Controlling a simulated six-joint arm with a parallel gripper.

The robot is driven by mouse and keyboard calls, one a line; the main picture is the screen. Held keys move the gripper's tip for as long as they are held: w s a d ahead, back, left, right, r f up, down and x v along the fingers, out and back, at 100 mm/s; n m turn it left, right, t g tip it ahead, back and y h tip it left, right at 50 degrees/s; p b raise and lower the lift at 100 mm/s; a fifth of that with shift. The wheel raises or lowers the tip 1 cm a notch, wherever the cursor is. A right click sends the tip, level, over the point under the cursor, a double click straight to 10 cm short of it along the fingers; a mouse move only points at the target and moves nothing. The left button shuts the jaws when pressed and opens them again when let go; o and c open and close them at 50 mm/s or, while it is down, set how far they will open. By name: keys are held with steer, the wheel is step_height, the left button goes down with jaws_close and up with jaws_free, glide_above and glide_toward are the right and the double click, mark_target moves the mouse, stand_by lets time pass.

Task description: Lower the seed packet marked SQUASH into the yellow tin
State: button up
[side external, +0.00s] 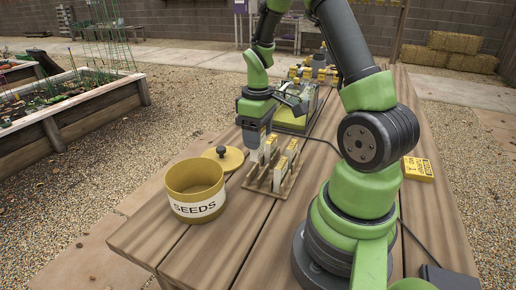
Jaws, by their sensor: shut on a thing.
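The yellow tin (182,189) stands open on the table at the left, with a white label reading SEEDS. My gripper (257,149) points down over the wooden rack (249,187), to the right of the tin. It is shut on a seed packet whose marking I cannot read; the fingers hide much of it. Other white and yellow seed packets (281,172) stand upright in the rack. Their markings are too small to read, so I cannot tell which one is SQUASH. I cannot tell whether the held packet is clear of the rack.
The tin's yellow lid (231,160) with a dark knob lies behind the tin, close to the rack. A green and yellow case (292,122) stands farther back. A yellow box (418,169) lies at the right. The table front is bare. A raised bed (90,122) is off to the left.

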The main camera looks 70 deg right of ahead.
steer(key=r, duration=0.3)
steer(key=shift+w+a+r, duration=0.1)
steer(key=shift+w+a, duration=0.15)
steer(key=shift+a, duration=0.1)
steer(key=w+a+r, duration=0.1)
steer(key=w+a, duration=0.5)
steer(key=a, duration=0.6)
steer(key=shift+w+a+r, duration=0.15)
steer(key=shift+w+r, duration=0.15)
steer(key=shift+w, duration=0.05)
steer(key=shift+f, duration=0.15)
step_height(320, 180, down, 7)
steer(key=shift+f, duration=0.2)
stand_by(0.8)
steer(key=shift+f, duration=0.1)
stand_by(0.5)
